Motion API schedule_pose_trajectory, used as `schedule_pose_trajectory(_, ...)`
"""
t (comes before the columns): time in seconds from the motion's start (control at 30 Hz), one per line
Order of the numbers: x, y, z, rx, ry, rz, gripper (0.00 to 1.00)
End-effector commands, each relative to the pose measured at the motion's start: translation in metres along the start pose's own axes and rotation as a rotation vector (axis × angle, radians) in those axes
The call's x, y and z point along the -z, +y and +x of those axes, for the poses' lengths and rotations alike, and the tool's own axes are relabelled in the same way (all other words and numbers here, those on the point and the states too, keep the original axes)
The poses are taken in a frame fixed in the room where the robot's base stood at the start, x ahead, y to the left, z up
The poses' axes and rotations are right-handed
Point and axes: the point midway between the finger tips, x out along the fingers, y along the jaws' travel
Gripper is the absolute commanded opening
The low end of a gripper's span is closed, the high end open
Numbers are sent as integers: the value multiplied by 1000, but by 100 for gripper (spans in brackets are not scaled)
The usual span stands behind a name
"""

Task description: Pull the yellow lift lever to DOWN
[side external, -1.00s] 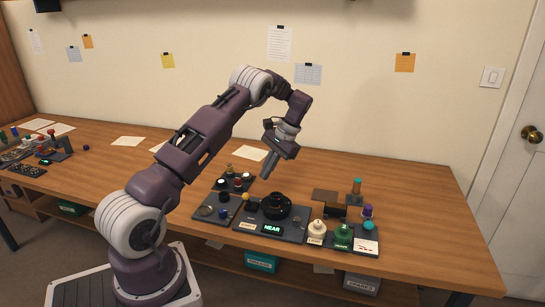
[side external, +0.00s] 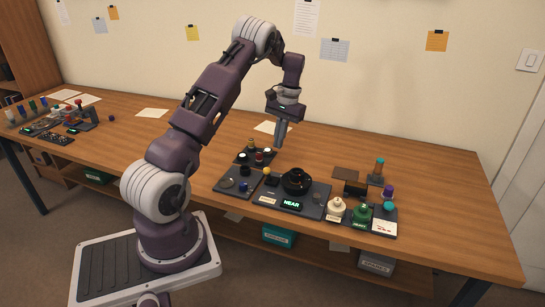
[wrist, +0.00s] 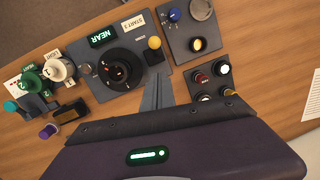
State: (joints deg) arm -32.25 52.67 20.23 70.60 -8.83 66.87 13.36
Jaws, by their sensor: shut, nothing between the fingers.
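The yellow ball knob (side external: 267,170), which appears to be the lift lever's top, stands at the left of the dark panel with the round black dial (side external: 297,181). In the wrist view the yellow knob (wrist: 154,43) sits on a dark block beside the dial; its lever shaft and DOWN marking cannot be made out. My gripper (side external: 280,146) is shut and empty, its fingers pointing down above and behind the panels. In the wrist view its fingertips (wrist: 158,78) show just below the yellow knob in the picture, apart from it.
The panel has a lit NEAR display (side external: 291,204). A button panel (side external: 257,157) and a knob panel (side external: 238,186) lie to the left. Cream (side external: 336,209) and green (side external: 362,212) knobs stand to the right. Bare wooden table (side external: 420,190) lies farther right.

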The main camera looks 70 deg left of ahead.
Motion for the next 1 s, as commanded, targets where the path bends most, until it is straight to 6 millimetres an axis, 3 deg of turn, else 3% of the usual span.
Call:
schedule_pose_trajectory(0.1,-1,0,26,0,-4,-1,0)
schedule_pose_trajectory(0.3,-22,0,47,0,-2,0,0)
schedule_pose_trajectory(0.77,-28,0,54,1,0,1,0)
schedule_pose_trajectory(1.0,-42,1,63,1,-6,1,0)
